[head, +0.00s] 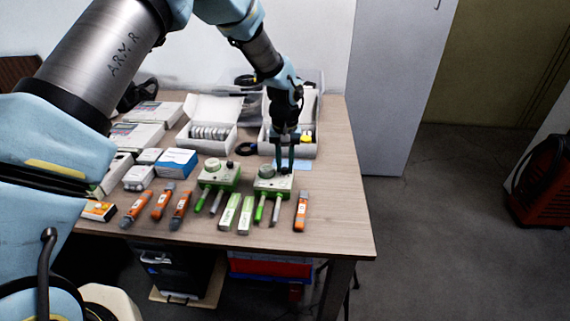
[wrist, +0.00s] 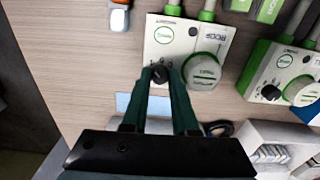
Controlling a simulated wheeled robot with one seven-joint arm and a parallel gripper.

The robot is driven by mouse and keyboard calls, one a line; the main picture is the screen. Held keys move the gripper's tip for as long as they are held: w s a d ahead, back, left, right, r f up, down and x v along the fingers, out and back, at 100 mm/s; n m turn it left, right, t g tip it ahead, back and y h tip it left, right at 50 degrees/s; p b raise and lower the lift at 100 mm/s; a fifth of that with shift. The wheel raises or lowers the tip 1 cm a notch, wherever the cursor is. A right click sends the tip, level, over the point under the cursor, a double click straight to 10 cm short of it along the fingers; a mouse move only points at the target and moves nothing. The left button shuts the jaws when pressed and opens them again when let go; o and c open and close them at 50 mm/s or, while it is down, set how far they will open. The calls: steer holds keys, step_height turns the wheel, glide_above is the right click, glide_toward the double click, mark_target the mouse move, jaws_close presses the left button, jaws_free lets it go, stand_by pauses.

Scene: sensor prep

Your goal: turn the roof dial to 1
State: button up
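A cream-and-green box (head: 272,182) stands near the table's right front, below my gripper (head: 284,170). In the wrist view its roof (wrist: 172,40) carries a large pale round knob (wrist: 201,70) with a green label, and a small black dial (wrist: 159,74) with marks around it. My gripper (wrist: 159,76) points down, one finger on each side of the small black dial. I cannot tell whether the fingers touch it. The dial's pointer and its setting are too small to read, and the fingers partly hide its scale.
A similar box (head: 217,175) with its own black dial stands to the left. Open white cartons (head: 209,122) stand behind. The table's right side is clear.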

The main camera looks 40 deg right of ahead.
jaws_close()
steer(key=shift+n, duration=0.3)
